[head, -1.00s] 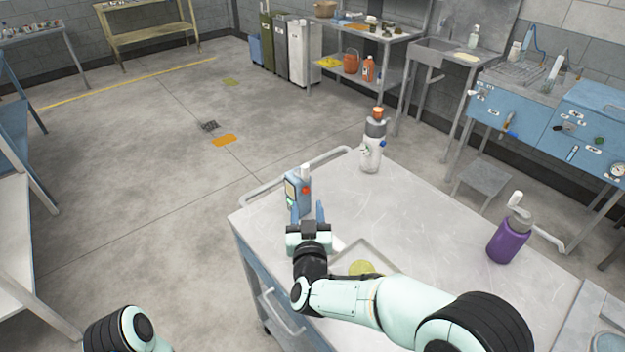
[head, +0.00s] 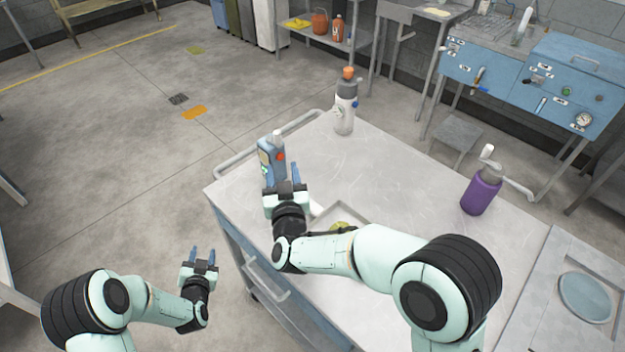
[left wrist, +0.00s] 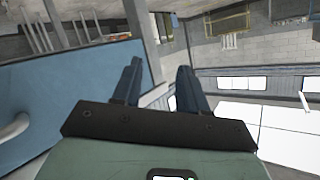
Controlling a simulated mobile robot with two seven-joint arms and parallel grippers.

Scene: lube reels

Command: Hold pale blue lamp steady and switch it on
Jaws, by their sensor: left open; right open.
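The pale blue lamp (head: 267,152) stands upright near the far left corner of the metal cart top (head: 390,165). It has a white top, a red button on its right side and a small panel on its left face. My right gripper (head: 283,178) is open just in front of the lamp and hides its lower part; I cannot tell whether the fingers touch it. My left gripper (head: 203,256) is open and empty, off the cart's left side and below its top. Its two fingers also show apart in the left wrist view (left wrist: 158,86).
A white bottle with an orange cap (head: 345,112) stands at the cart's back edge. A purple pump bottle (head: 481,192) stands at the right. A shallow tray (head: 374,213) lies partly under my right arm. A rail (head: 262,146) edges the cart's far left end.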

